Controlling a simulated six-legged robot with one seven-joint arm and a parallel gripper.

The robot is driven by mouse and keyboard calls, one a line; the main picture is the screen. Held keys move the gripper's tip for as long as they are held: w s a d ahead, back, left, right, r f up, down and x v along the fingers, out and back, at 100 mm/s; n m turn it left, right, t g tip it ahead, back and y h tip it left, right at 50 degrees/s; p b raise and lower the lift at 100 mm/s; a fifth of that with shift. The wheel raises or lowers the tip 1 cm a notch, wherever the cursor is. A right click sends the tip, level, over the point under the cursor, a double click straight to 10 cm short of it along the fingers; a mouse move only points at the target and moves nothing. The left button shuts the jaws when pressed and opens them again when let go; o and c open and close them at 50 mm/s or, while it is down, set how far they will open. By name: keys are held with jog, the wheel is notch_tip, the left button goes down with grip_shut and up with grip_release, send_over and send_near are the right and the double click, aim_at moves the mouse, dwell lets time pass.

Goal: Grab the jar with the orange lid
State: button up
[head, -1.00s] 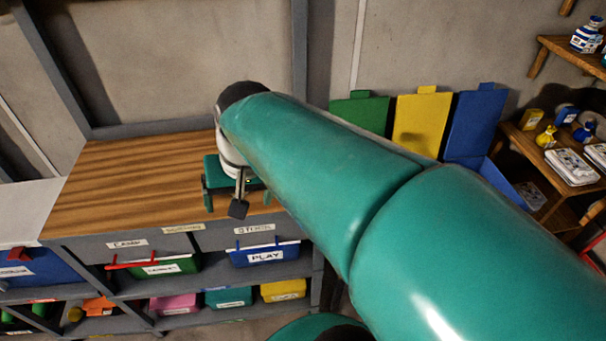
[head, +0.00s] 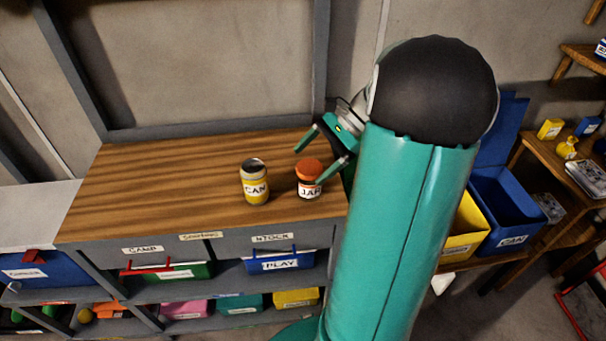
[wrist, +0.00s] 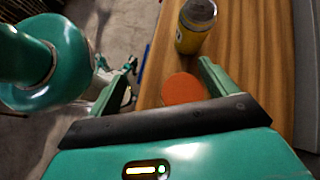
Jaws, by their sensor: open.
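The jar (head: 309,186) has an orange lid and a white label reading JAR. It stands upright on the wooden worktop near its right front corner. In the wrist view the round orange lid of the jar (wrist: 183,90) shows between the fingers of my gripper (wrist: 168,72). The jar's body is mostly hidden there. I cannot tell whether a finger touches it.
A yellow can (head: 255,184) with a grey top stands on the worktop (head: 150,185) just left of the jar. It also shows in the wrist view (wrist: 190,36). Labelled bins sit on shelves below. The worktop's left part is clear.

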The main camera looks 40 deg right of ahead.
aim_at(303, 173)
jog(key=s+d+f+m+t+y, duration=0.25)
jog(key=d+m+t, duration=0.2)
jog(key=d, duration=0.55)
jog(key=shift+m, duration=0.35)
jog(key=x, duration=0.5)
jog(key=f+x, duration=0.1)
jog(key=x, duration=0.1)
jog(key=shift+a+f, duration=0.1)
jog(key=shift+a, duration=0.15)
jog(key=shift+g, duration=0.25)
jog(key=x, duration=0.5)
jog(key=shift+w+a, duration=0.1)
jog(key=shift+w, duration=0.1)
jog(key=c, duration=1.1)
